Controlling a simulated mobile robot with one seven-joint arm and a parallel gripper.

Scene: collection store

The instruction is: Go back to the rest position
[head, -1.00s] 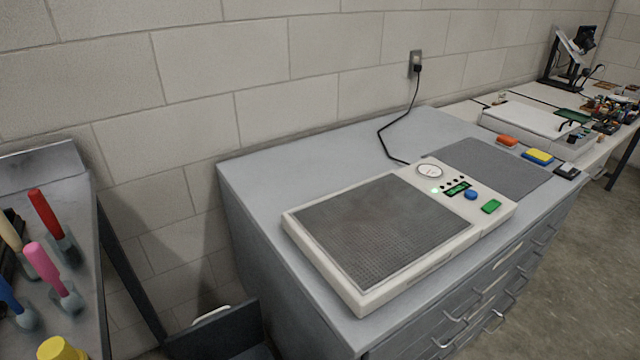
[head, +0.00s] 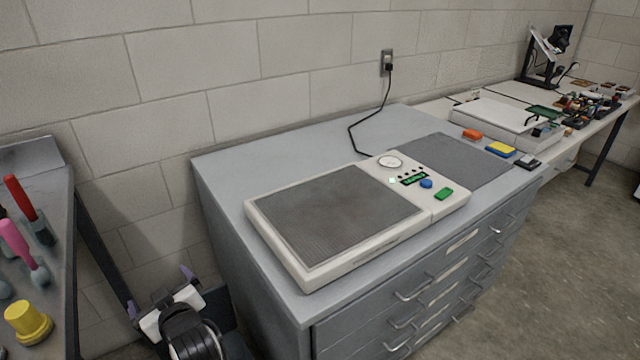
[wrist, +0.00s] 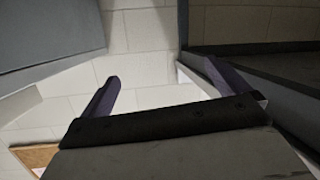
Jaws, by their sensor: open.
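My gripper (head: 160,290) shows at the lower left of the head view, in the gap between the grey drawer cabinet (head: 330,312) and the bench at the left. In the wrist view its two purple fingers (wrist: 158,85) are spread apart with nothing between them. Beyond them are the pale block wall and dark furniture edges. The gripper is below the cabinet top and appears to touch nothing, though its lower part and exact clearance cannot be told.
A flat device with a dark mesh plate (head: 340,213) and buttons stands on the cabinet, its cord running to a wall outlet (head: 387,63). The left bench (head: 30,160) holds coloured-handled tools and a yellow knob (head: 28,322). Open floor (head: 560,260) lies to the right.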

